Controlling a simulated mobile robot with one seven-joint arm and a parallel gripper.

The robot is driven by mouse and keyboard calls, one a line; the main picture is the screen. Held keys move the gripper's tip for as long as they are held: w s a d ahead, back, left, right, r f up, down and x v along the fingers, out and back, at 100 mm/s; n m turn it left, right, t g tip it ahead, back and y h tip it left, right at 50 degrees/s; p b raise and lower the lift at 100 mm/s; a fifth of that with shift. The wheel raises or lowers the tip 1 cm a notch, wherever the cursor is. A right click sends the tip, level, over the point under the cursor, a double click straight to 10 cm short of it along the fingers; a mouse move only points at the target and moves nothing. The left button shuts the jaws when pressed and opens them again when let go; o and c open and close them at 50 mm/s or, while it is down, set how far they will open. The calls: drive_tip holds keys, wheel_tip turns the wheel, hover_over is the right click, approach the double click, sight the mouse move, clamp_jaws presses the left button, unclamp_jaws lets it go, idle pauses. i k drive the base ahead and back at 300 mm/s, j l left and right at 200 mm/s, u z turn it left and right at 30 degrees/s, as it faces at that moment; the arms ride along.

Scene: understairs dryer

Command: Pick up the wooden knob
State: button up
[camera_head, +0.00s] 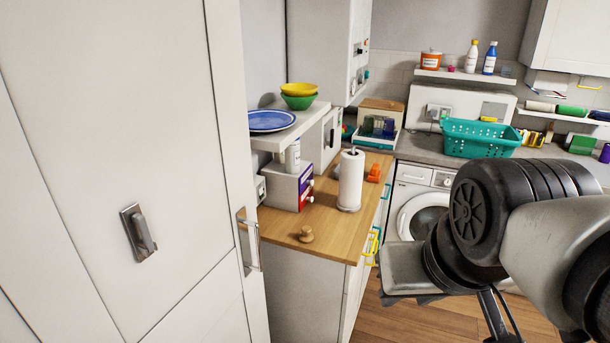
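The wooden knob (305,234) is small, round and light brown. It lies loose near the front left part of the wooden countertop (331,226), with bare wood around it. My arm fills the lower right of the view, and the grey end part that looks like my gripper (408,272) is to the right of the counter, well apart from the knob. Its fingers cannot be made out clearly, and I see nothing held in it.
A paper towel roll (351,180) stands right of the knob, and a white box (285,188) behind it. A shelf with a blue plate (271,121) and bowls overhangs the counter's back left. A tall white cupboard (110,130) closes off the left.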

sight(306, 238)
drive_tip(key=l+u, duration=0.3)
drive_tip(key=l, duration=0.25)
drive_tip(key=k+l+u, duration=0.3)
drive_tip(key=l, duration=0.2)
drive_tip(key=i+l+u, duration=0.15)
drive_tip(key=l+u, duration=0.15)
drive_tip(key=l, duration=0.25)
drive_tip(key=i+l+u, duration=0.1)
drive_tip(key=l+u, duration=0.2)
drive_tip(key=l, duration=0.25)
drive_tip(key=i+l+u, duration=0.2)
drive_tip(key=l, duration=0.15)
drive_tip(key=l+u, duration=0.15)
drive_tip(key=l, duration=0.2)
drive_tip(key=l+u, duration=0.2)
drive_tip(key=l, duration=0.2)
drive_tip(key=i+l+u, duration=0.2)
drive_tip(key=l, duration=0.2)
drive_tip(key=i+l+u, duration=0.1)
drive_tip(key=l+u, duration=0.15)
drive_tip(key=l, duration=0.15)
drive_tip(key=i+l+u, duration=0.2)
drive_tip(key=l, duration=0.2)
drive_tip(key=l+u, duration=0.25)
drive_tip(key=l, duration=0.2)
